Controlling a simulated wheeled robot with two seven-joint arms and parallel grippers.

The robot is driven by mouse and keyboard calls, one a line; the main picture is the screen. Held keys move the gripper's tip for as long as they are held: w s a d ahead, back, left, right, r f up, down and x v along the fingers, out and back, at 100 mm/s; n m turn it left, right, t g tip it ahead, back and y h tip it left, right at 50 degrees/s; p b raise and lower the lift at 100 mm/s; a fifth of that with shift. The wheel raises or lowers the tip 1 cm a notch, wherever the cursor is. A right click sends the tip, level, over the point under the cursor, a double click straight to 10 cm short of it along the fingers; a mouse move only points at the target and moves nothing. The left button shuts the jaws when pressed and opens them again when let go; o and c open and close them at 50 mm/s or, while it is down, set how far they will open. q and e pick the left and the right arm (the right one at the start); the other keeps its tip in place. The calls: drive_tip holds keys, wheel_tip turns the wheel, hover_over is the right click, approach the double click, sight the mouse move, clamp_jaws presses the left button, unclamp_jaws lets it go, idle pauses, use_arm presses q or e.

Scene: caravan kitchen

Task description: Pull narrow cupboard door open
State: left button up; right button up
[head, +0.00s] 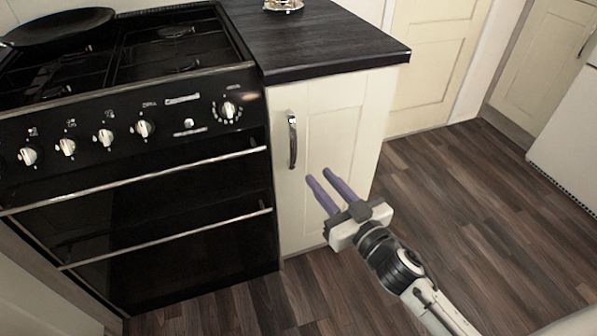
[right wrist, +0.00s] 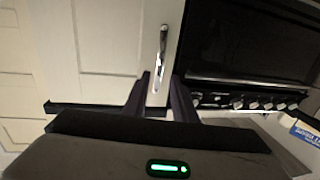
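The narrow cupboard door (head: 330,130) is cream, shut, and sits between the black stove and the counter's right end. Its vertical metal handle (head: 292,141) is near the door's left edge. My right gripper (head: 322,176) is in front of the door, below and to the right of the handle in the head view, with its two purple fingers apart and nothing between them. In the right wrist view, the handle (right wrist: 162,50) lies beyond the fingertips (right wrist: 160,76), roughly in line with the gap between them, and appears apart from them. My left gripper is not in view.
The black stove (head: 130,150) with knobs and two horizontal rails stands directly left of the cupboard. A dark countertop (head: 315,40) overhangs the door. A pan (head: 55,27) sits on the hob. Wooden floor (head: 470,220) is clear to the right.

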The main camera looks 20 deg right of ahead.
drive_tip(key=w+a, duration=0.2)
drive_tip(key=w, duration=0.8)
drive_tip(key=shift+w+r+b, duration=0.25)
drive_tip(key=shift+w+b, duration=0.05)
drive_tip(key=shift+b, duration=0.15)
clamp_jaws()
idle(0.9)
